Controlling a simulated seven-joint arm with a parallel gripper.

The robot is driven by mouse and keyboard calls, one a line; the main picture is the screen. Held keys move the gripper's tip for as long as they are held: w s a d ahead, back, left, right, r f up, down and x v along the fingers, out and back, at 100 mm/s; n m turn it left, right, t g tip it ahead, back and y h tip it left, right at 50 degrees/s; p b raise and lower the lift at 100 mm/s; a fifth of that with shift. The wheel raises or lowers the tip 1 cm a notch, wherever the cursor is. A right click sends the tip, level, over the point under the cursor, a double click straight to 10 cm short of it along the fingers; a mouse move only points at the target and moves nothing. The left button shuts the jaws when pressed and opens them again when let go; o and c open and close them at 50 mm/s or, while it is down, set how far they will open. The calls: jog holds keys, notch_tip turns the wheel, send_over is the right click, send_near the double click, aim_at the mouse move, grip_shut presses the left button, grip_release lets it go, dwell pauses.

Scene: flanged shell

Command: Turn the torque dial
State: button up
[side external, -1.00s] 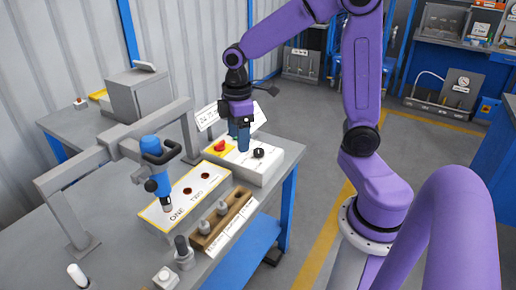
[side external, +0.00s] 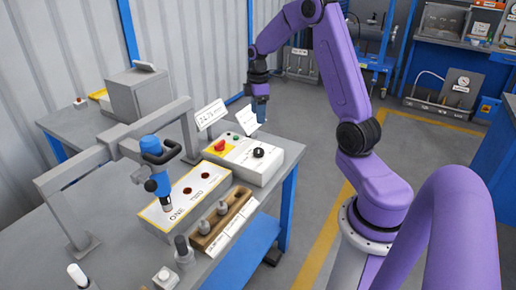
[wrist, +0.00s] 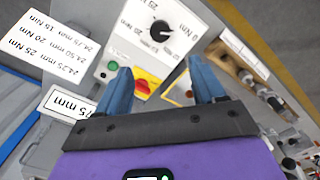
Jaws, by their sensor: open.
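The torque dial (side external: 258,152) is a black round knob on the white top of the control box (side external: 262,172). In the wrist view the dial (wrist: 162,31) shows near the top middle, with upside-down torque numbers around it; its exact setting is hard to read. My gripper (side external: 261,116) is raised past the far edge of the box, apart from the dial. In the wrist view my gripper's (wrist: 160,74) two blue fingers are spread and empty, with the dial beyond their tips.
White label cards (side external: 211,114) stand behind. A blue tool (side external: 157,165) hangs from a grey frame (side external: 110,140) over the ONE/TWO block (side external: 188,200).

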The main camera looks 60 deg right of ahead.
aim_at(258, 150)
notch_tip(258, 150, down, 15)
jog(key=shift+f, duration=0.1)
dwell(0.4)
jog(key=c, duration=1.1)
